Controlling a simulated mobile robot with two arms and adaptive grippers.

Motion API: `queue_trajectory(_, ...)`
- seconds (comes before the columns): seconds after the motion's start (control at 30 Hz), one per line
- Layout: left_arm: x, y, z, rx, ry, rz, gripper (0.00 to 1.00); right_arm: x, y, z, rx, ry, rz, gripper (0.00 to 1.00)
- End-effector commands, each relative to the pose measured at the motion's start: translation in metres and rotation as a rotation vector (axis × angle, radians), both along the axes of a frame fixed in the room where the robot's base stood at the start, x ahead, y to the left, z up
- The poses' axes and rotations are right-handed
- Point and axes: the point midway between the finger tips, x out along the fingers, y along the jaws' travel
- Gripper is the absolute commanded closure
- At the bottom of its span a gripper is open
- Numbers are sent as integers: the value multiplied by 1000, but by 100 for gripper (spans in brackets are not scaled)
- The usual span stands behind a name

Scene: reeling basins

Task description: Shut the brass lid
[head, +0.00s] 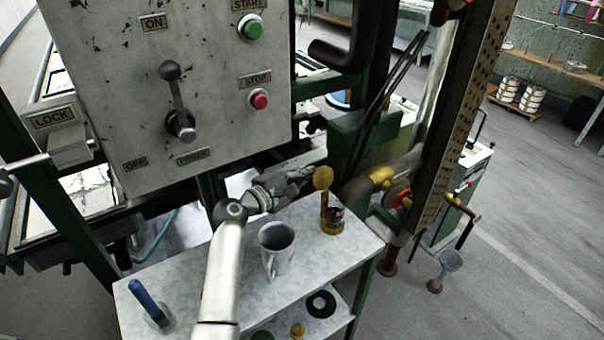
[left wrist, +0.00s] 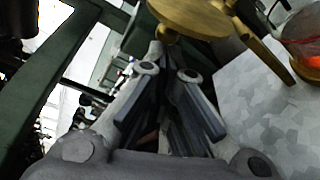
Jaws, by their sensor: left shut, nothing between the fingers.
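The brass lid (head: 323,178) is a round disc standing raised, open, above a small brass and glass vessel (head: 332,222) near the back right of the grey bench top. In the left wrist view the lid (left wrist: 195,14) crosses the top edge, and the vessel (left wrist: 306,48) shows an orange glow at the right. My left gripper (head: 308,174) is shut and empty, just left of the lid. In the left wrist view its fingers (left wrist: 162,50) end just below the lid; I cannot tell whether they touch it. My right gripper is not in view.
A grey metal mug (head: 276,249) stands on the bench (head: 345,252) close to my left arm. A blue-handled tool (head: 150,303) is at the front left. A control panel (head: 215,95) rises behind. A pipe with a red-handled valve (head: 400,196) is right of the vessel.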

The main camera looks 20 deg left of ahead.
Motion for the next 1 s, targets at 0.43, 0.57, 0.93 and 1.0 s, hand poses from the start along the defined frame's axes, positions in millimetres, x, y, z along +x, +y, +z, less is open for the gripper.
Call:
queue_trajectory(0.43,-1,-1,3,49,-38,-1,100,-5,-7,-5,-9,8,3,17)
queue_trajectory(0.57,-2,-2,4,63,-50,-1,100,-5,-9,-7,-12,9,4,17)
queue_trajectory(0.93,-4,-5,9,137,-107,-2,100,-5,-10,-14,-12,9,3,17)
queue_trajectory(1.0,-5,-6,11,166,-130,-1,100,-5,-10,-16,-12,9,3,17)
